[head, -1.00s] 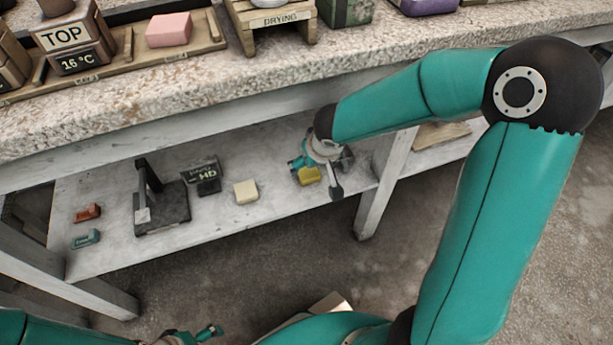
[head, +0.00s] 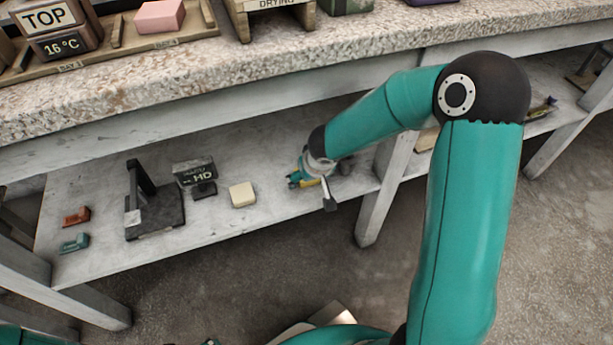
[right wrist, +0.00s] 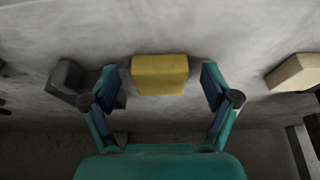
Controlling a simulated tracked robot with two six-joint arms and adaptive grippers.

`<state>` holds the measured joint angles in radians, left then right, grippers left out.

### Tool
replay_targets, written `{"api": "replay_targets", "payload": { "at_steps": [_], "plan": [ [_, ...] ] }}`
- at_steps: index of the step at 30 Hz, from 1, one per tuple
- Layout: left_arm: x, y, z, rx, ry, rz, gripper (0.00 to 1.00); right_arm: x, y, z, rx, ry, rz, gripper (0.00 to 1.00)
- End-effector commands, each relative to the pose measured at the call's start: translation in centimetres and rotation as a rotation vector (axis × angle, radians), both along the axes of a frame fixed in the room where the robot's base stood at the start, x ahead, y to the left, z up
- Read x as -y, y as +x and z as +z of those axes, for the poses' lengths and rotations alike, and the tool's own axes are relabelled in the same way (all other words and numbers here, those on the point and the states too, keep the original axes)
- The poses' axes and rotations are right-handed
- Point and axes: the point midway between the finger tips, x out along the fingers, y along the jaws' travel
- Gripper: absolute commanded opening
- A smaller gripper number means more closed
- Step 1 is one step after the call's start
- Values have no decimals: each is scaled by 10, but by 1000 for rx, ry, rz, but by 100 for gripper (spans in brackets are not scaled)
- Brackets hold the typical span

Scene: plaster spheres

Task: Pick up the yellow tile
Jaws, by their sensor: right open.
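The yellow tile (head: 309,183) lies on the lower shelf (head: 270,150) under the stone-topped bench, mostly hidden by my right gripper in the head view. In the right wrist view the tile (right wrist: 160,75) shows whole, between the spread fingers. My right gripper (right wrist: 160,78) is open, with a gap between each fingertip and the tile; it also shows in the head view (head: 318,182). Only a small tip of my left gripper (head: 210,342) shows at the bottom edge of the head view, too little to tell its state.
A dark block (right wrist: 70,80) sits close by one finger. A shelf leg (head: 380,195) stands right.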

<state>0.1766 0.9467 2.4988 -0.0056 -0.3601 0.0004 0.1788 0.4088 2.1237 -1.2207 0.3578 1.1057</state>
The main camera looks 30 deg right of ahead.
Motion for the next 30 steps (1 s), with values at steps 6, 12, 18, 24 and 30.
{"api": "replay_targets", "payload": {
  "at_steps": [6,12,18,24,30],
  "plan": [
    [0,0,0,0,0,0,86,0,0,0,0,0,0,61],
    [0,0,0,0,0,0,86,0,0,1,0,0,0,28],
    [0,0,0,0,0,0,86,0,0,1,1,0,0,21],
    [0,0,2,0,0,0,86,0,0,3,1,0,0,21],
    [0,0,9,0,0,0,86,-1,1,13,2,0,2,21]
  ]
}}
